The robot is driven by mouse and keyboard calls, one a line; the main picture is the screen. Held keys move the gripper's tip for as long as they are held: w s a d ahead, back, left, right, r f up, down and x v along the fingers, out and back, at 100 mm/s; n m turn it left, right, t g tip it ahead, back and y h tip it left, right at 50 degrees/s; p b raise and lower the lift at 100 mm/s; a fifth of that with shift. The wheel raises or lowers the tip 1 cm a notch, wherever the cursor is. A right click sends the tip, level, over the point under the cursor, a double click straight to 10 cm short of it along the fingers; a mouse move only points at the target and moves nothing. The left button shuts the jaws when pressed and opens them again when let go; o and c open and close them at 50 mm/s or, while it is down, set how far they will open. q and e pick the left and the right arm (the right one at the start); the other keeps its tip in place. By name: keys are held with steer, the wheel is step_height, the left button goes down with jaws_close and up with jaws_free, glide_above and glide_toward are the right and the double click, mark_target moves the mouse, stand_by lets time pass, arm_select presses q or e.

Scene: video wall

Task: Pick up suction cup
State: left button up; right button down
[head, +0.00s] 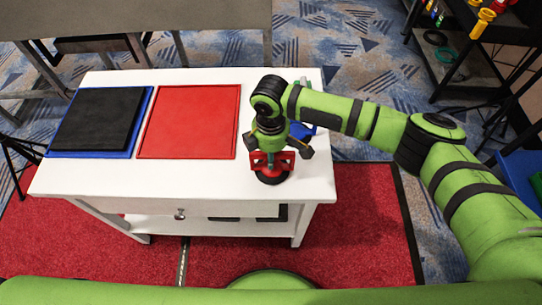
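The suction cup (271,178) stands on the right front part of the white table (210,185). It has a red body with a handle and a dark round base. My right gripper (277,152) points down directly over it, with its two fingers spread to either side of the red handle. The fingers look open, and I cannot tell whether they touch the suction cup. My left gripper is not in view; a green arm link of mine crosses the bottom of the picture.
A red tray (190,121) lies mid-table, left of the suction cup. A blue tray with a black panel (96,120) lies at the left. A blue object (303,130) sits behind my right gripper. A dark shelf with colored items (462,50) stands at the upper right.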

steer(key=r, duration=0.4)
steer(key=shift+s+d+r+b, duration=0.25)
steer(key=shift+s+d+b, duration=0.1)
steer(key=shift+d+b, duration=0.05)
steer(key=s+d+r, duration=0.6)
steer(key=s+d, duration=0.1)
steer(key=s, duration=0.1)
steer(key=shift+r+b, duration=0.25)
steer(key=shift+b, duration=0.15)
steer(key=shift+d+f, duration=0.1)
